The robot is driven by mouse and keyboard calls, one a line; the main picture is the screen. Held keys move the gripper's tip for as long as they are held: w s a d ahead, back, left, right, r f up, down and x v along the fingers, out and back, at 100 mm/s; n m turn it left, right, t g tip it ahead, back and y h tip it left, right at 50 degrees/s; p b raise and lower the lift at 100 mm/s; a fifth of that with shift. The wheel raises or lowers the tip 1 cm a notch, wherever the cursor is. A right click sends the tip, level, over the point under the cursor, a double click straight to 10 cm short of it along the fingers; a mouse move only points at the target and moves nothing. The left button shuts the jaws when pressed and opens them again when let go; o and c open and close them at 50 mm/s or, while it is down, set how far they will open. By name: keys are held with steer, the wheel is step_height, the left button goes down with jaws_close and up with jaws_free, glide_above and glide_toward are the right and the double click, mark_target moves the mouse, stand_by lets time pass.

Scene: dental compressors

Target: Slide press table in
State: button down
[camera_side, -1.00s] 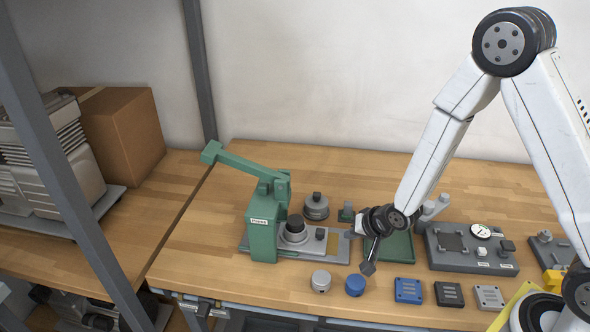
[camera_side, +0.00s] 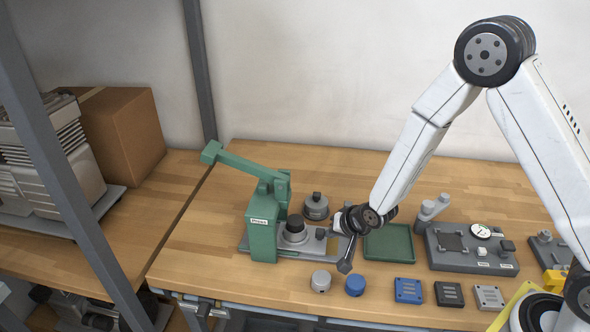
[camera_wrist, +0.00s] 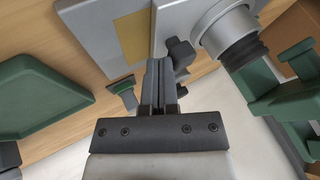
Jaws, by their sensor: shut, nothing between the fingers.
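The green press (camera_side: 263,228) stands at the left of the bench with its lever arm (camera_side: 238,166) raised to the upper left. Its grey sliding table (camera_side: 330,246) reaches out to the right on the base and carries a round fixture with a dark top (camera_side: 295,226). In the wrist view the grey table (camera_wrist: 108,30) with a tan patch fills the top, and the dark cylinder (camera_wrist: 240,45) is beside it. My gripper (camera_side: 345,268) is shut and empty, pointing down at the table's right end. In the wrist view its closed fingers (camera_wrist: 159,75) are close to a dark knob (camera_wrist: 181,52); contact cannot be told.
A green tray (camera_side: 388,243) lies just right of my gripper. A grey cap (camera_side: 320,281) and a blue cap (camera_side: 355,286) stand in front. A grey round part (camera_side: 316,206) is behind the table. A gauge fixture (camera_side: 470,250) and several small blocks lie farther right.

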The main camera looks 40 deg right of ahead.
mark_target(318, 231)
steer(key=w+a, duration=0.5)
steer(key=shift+w+a, duration=0.2)
steer(key=shift+a, duration=0.05)
stand_by(0.4)
steer(key=shift+s+d, duration=1.5)
steer(key=shift+d, duration=0.1)
steer(key=v, duration=1)
steer(key=shift+s, duration=0.1)
